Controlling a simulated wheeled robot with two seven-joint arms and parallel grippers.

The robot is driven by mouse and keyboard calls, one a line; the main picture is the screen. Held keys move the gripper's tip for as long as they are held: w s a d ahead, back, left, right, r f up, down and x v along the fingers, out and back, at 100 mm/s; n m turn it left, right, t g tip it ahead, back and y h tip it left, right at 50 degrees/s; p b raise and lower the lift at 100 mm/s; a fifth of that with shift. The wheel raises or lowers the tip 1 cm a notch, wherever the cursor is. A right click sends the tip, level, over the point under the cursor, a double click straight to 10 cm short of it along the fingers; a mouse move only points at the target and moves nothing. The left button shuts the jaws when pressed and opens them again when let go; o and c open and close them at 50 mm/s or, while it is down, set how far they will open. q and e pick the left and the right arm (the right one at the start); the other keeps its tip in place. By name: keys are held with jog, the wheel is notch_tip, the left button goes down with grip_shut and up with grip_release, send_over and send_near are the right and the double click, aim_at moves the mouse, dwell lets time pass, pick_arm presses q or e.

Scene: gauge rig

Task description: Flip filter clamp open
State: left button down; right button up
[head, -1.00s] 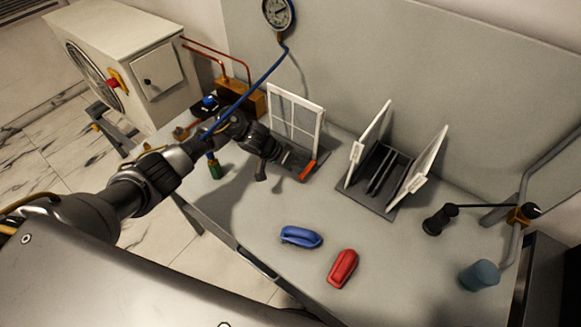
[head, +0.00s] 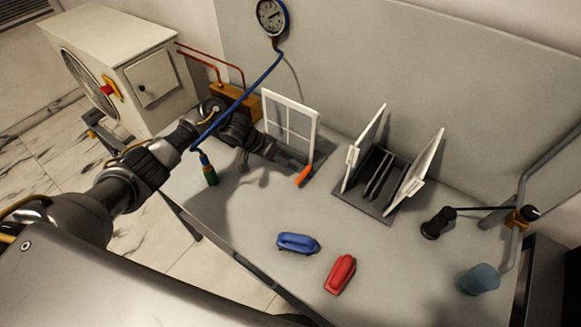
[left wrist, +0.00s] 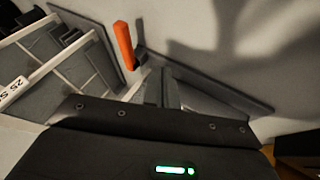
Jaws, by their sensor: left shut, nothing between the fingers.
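The filter clamp shows as an orange lever (head: 303,175) at the front right of the fixture holding a white window-like filter frame (head: 290,121). The lever also shows in the left wrist view (left wrist: 124,45), standing at a slant beside the grey base plate (left wrist: 225,88). My left gripper (head: 281,156) is shut and empty, in front of the white frame and left of the lever. In the left wrist view its fingers (left wrist: 163,88) are below and right of the lever, and appear apart from it. My right gripper is not in view.
A rack (head: 365,202) with white-framed panels stands to the right. A blue handle-like piece (head: 298,243) and a red one (head: 340,274) lie in front. A blue hose from the gauge (head: 271,16) passes across my left arm. The bench between is clear.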

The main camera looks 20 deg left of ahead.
pick_arm(q)
jog(key=b+v, duration=0.1)
jog(key=v, duration=0.7)
jog(key=shift+s+a+r, duration=0.1)
jog(key=shift+s, duration=0.05)
